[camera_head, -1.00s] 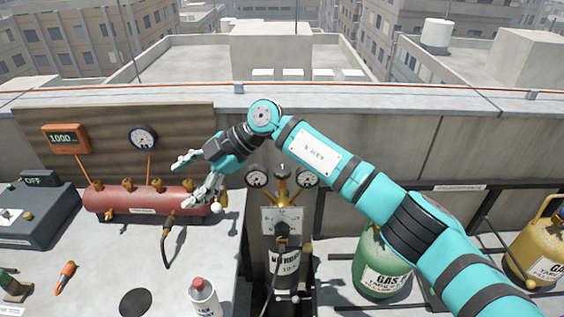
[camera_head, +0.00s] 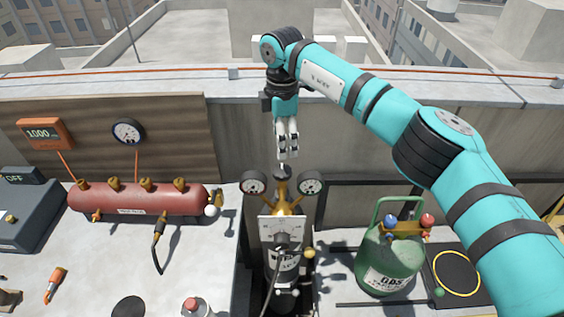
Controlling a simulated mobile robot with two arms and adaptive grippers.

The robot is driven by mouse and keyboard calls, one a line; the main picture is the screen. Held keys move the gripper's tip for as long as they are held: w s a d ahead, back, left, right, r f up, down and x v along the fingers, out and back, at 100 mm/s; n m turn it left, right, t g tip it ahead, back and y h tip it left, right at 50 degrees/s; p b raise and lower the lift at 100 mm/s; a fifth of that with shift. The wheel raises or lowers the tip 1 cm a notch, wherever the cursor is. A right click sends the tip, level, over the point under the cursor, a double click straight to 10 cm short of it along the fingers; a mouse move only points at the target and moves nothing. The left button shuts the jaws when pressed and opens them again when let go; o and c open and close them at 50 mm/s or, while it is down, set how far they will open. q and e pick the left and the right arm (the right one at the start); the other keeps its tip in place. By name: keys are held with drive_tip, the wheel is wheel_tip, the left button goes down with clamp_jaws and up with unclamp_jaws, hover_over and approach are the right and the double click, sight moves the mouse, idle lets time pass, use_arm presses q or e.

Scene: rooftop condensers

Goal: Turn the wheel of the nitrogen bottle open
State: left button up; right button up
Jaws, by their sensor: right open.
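The nitrogen bottle (camera_head: 284,262) stands upright in a narrow gap beside the bench, its label partly covered by a hose and fitting. Its brass valve and regulator carry two round gauges, a left gauge (camera_head: 253,182) and a right gauge (camera_head: 311,183). The dark wheel (camera_head: 283,172) sits at the top of the valve, between the gauges. My right gripper (camera_head: 288,155) points straight down just above the wheel, open, its fingers seen nearly side-on. I cannot tell whether the fingertips touch the wheel. My left gripper is not in view.
A red manifold (camera_head: 135,198) with brass valves lies on the bench at left. A green gas bottle (camera_head: 391,258) stands right of the nitrogen bottle. A parapet wall (camera_head: 385,155) runs behind. An orange-handled tool (camera_head: 55,284) lies at front left.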

sight(282, 170)
wheel_tip(282, 170, down, 7)
drive_tip(key=shift+f+p, duration=0.1)
drive_tip(key=shift+p, duration=0.9)
wheel_tip(282, 170, down, 2)
drive_tip(key=shift+w+f, duration=0.1)
drive_tip(key=shift+f, duration=0.3)
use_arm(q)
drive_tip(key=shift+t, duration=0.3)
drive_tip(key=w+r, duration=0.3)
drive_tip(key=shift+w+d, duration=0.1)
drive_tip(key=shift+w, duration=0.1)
use_arm(e)
drive_tip(key=c, duration=1.2)
